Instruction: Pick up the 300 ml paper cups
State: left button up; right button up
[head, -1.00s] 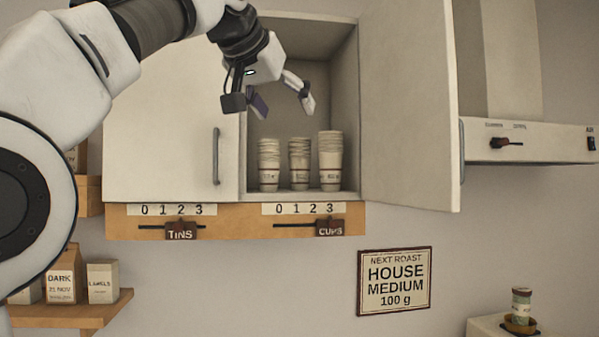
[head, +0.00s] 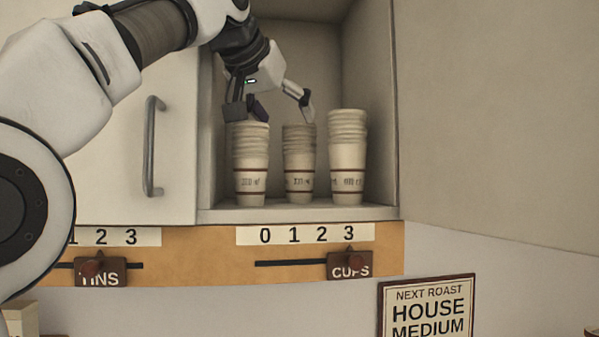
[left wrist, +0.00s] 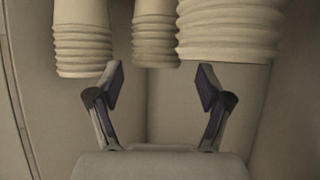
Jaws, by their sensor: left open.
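Three stacks of cream paper cups stand upright side by side in the open cupboard. The label on the left stack (head: 251,165) seems to read 300 ml, though it is blurred. The middle stack (head: 299,163) has a smaller label that I cannot read surely. The right stack (head: 348,160) is the tallest and seems to read 400 ml. My left gripper (head: 272,107) is open and empty, over the left and middle stacks near their rims. In the left wrist view, the open fingers (left wrist: 161,87) face three upside-down-looking stacks, with the middle one (left wrist: 154,45) between them. My right gripper is not in view.
The cupboard's side walls and floor (head: 300,213) bound the stacks. A closed door with a handle (head: 153,146) is at the left, an open door (head: 500,120) at the right. Below are sliders marked TINS (head: 100,272) and CUPS (head: 350,266) and a roast sign (head: 428,310).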

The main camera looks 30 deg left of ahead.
aim_at(300, 134)
pick_arm(q)
jog(key=p+x, duration=0.2)
jog(key=x, duration=0.1)
jog(key=p+x, duration=0.3)
jog(key=shift+w+d+r, duration=0.2)
jog(key=shift+w+r, duration=0.05)
jog(key=shift+r, duration=0.1)
jog(key=shift+w+a+f, duration=0.1)
jog(key=shift+w+f, duration=0.1)
jog(key=shift+f, duration=0.2)
jog(key=shift+s, duration=0.25)
jog(key=c, duration=1.4)
jog(key=shift+c, duration=0.2)
